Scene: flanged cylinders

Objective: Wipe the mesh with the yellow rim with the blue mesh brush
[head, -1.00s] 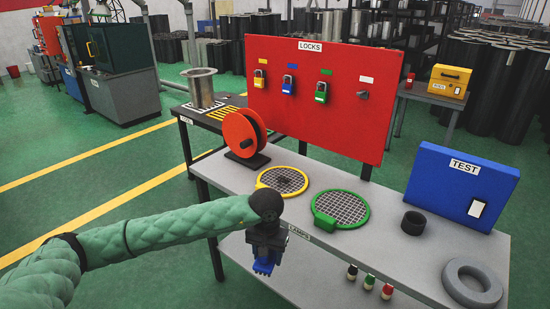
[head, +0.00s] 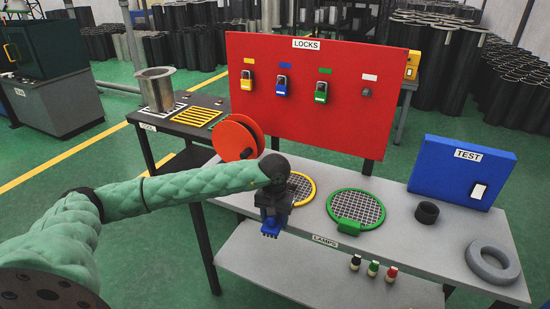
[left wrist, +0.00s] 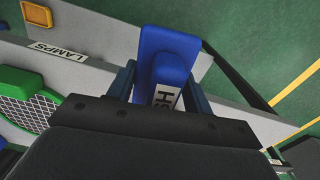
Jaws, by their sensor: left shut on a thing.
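The mesh with the yellow rim (head: 310,187) lies on the grey bench top, partly hidden behind my left wrist in the head view. A dark patch showed on its mesh earlier; my arm covers much of it now. My left gripper (head: 271,222) is shut on the blue mesh brush (head: 270,232) and holds it near the bench's front edge, in front of the yellow-rimmed mesh. In the left wrist view the blue brush (left wrist: 165,55) sits between the fingers, with a partly hidden white label. My right gripper is not in view.
A green-rimmed mesh (head: 356,210) lies to the right of the yellow one. An orange reel (head: 236,140) stands to the left. A red locks board (head: 310,110) rises behind. A black ring (head: 427,212), a grey ring (head: 492,262) and a blue test box (head: 440,175) are farther right.

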